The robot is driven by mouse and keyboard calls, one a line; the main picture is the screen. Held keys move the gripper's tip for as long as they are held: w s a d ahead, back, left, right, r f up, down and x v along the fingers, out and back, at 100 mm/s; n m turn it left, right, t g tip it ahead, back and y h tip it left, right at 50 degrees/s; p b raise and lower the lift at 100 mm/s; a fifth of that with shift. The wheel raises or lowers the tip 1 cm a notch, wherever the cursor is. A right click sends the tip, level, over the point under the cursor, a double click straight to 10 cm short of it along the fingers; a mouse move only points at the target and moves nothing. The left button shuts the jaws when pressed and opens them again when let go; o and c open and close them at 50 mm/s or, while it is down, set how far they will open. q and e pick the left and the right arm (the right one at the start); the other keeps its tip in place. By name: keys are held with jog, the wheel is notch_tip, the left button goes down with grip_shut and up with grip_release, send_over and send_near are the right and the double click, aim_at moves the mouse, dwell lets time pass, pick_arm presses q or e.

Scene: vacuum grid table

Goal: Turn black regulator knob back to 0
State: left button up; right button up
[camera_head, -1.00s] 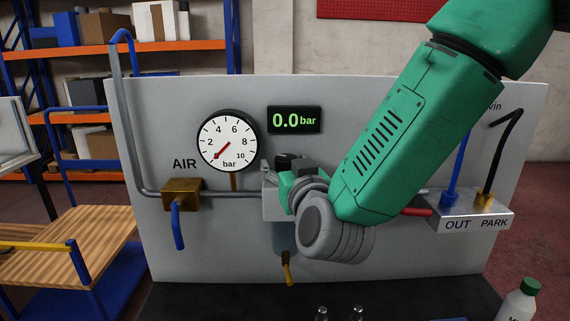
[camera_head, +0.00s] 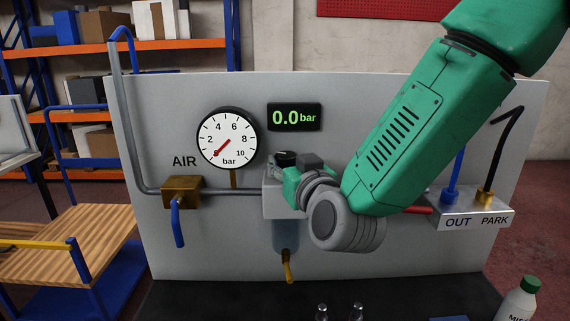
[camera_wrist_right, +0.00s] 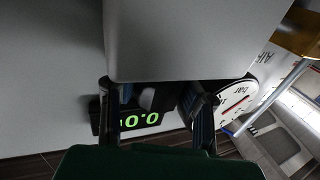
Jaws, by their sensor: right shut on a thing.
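The black regulator knob (camera_head: 287,158) sits on top of the grey regulator body (camera_head: 283,202) on the panel. My right gripper (camera_head: 297,170) is at the knob and shut on it; my wrist hides part of the contact. In the right wrist view the two fingers of my right gripper (camera_wrist_right: 157,112) stand either side of a dark gap below a large grey block, and the knob is hard to make out. The round gauge (camera_head: 227,139) has its red needle near 0. The digital display (camera_head: 294,118) reads 0.0 bar. My left gripper is not in view.
A brass valve with a blue handle (camera_head: 179,222) is left of the regulator. The OUT/PARK block (camera_head: 475,213) with hoses is at right. A white bottle (camera_head: 518,302) stands at lower right.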

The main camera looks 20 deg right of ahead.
jog(key=n+g+y, duration=0.1)
jog(key=n+y, duration=0.2)
jog(key=y, duration=0.2)
jog(key=shift+d+b, duration=0.1)
jog(key=shift+b, duration=0.25)
jog(key=n+g+y, duration=0.2)
jog(key=y, duration=0.1)
jog(key=shift+n+y, duration=0.4)
jog(key=n+g+y+p, duration=0.2)
jog(key=y, duration=0.1)
jog(key=shift+w+r+n+g, duration=0.1)
jog(key=shift+r+n+g, duration=0.05)
jog(key=shift+n+g, duration=0.25)
jog(key=shift+n+g+y+p, duration=1.7)
jog(key=shift+n+g+p, duration=0.3)
jog(key=shift+g, duration=0.4)
jog(key=o, duration=1.3)
jog(key=shift+c, duration=0.2)
